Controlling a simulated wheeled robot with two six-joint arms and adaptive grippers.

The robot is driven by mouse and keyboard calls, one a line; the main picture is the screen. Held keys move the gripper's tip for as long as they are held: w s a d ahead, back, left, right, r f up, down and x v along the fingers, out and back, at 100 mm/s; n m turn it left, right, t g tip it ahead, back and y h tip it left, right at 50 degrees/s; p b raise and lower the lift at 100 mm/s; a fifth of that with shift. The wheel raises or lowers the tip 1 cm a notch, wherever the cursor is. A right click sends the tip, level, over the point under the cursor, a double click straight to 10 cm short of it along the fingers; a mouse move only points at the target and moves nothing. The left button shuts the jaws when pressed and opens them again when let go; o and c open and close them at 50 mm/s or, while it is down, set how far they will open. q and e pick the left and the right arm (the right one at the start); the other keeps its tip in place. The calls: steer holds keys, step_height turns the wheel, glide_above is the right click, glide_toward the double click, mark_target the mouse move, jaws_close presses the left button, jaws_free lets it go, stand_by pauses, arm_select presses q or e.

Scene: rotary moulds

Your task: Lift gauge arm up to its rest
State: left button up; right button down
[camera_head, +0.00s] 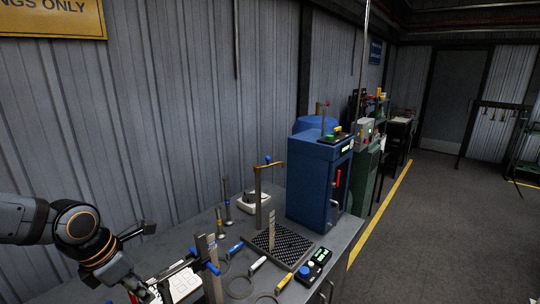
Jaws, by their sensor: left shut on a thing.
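My left gripper (143,284) is low in the head view, at the near left part of the grey bench. It is shut on what looks like the free end of the gauge arm (178,270), a thin dark bar. The bar runs low and slanting from my gripper toward a grey upright post (211,272) with blue-ended handles. The grip itself is partly hidden by my gripper and the frame's bottom edge. I cannot tell which part is the arm's rest. My right gripper is not in view.
A white paper (184,286) lies under the bar. A black perforated plate (285,256), a brown post with a side arm (258,195), several handled tools and a button box (314,264) crowd the bench (345,240). A blue cabinet (318,185) stands behind.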

arm_select(q)
steer(key=shift+w+d+r+p, duration=0.15)
steer(key=shift+r+p, duration=0.25)
steer(key=shift+r, duration=0.35)
steer(key=shift+w+r+p, duration=0.1)
steer(key=shift+r+p, duration=0.25)
steer(key=shift+r, duration=0.35)
steer(key=o, duration=1.6)
steer(key=shift+r, duration=0.1)
step_height(320, 180, up, 2)
steer(key=shift+r+p, duration=0.1)
steer(key=shift+p, duration=0.7)
steer(key=shift+r+p, duration=1.45)
steer(key=shift+r, duration=0.9)
